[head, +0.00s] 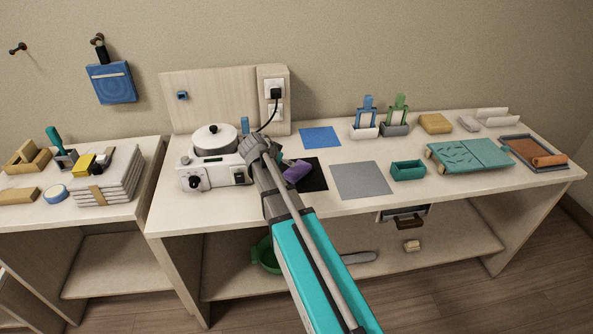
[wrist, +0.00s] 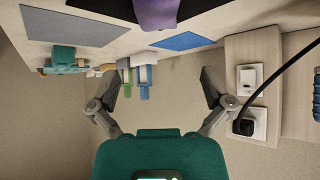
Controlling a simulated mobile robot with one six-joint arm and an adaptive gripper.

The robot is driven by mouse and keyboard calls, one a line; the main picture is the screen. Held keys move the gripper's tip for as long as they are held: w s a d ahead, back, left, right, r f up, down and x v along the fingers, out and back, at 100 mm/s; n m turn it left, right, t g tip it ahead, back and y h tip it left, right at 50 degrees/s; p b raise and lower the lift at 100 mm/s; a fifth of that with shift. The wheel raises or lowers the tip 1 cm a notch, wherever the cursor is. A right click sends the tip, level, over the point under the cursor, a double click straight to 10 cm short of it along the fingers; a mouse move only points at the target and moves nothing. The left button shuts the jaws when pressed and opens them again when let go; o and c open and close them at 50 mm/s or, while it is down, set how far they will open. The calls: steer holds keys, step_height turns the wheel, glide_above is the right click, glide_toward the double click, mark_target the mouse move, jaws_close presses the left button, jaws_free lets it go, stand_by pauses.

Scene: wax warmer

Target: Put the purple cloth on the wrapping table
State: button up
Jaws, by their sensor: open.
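The purple cloth (head: 297,171) is a small bunched piece at the left part of the black mat (head: 314,178) on the long table (head: 220,216). It also shows, cut off, at the top edge of the wrist view (wrist: 157,12). My gripper (wrist: 158,78) is open with nothing between its fingers, and the cloth is apart from them. In the head view my arm's end is just left of the cloth, and the fingers are not clear there. A second table (head: 105,223) stands at the left. I cannot tell which is the wrapping table.
A white warmer (head: 215,160) stands left of my arm's end, its cord (head: 269,117) running to a wall-side socket. A blue mat (head: 320,137) and a grey mat (head: 361,180) lie bare. A teal box (head: 408,171) and teal board (head: 470,155) are farther right.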

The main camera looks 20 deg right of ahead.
mark_target(297, 167)
steer(key=shift+f, duration=0.1)
steer(key=b+x, duration=0.5)
steer(key=x, duration=0.2)
steer(key=shift+f, duration=0.1)
steer(key=shift+w+d+f+b, duration=0.25)
steer(key=shift+d+f+b, duration=0.15)
steer(key=shift+d+b, duration=0.15)
steer(key=shift+f, duration=0.1)
steer(key=b+x, duration=0.3)
steer(key=shift+d+f, duration=0.1)
steer(key=shift+f, duration=0.2)
steer(key=shift+b+x, duration=0.45)
steer(key=shift+x, duration=0.3)
steer(key=shift+r, duration=0.1)
steer(key=c, duration=1)
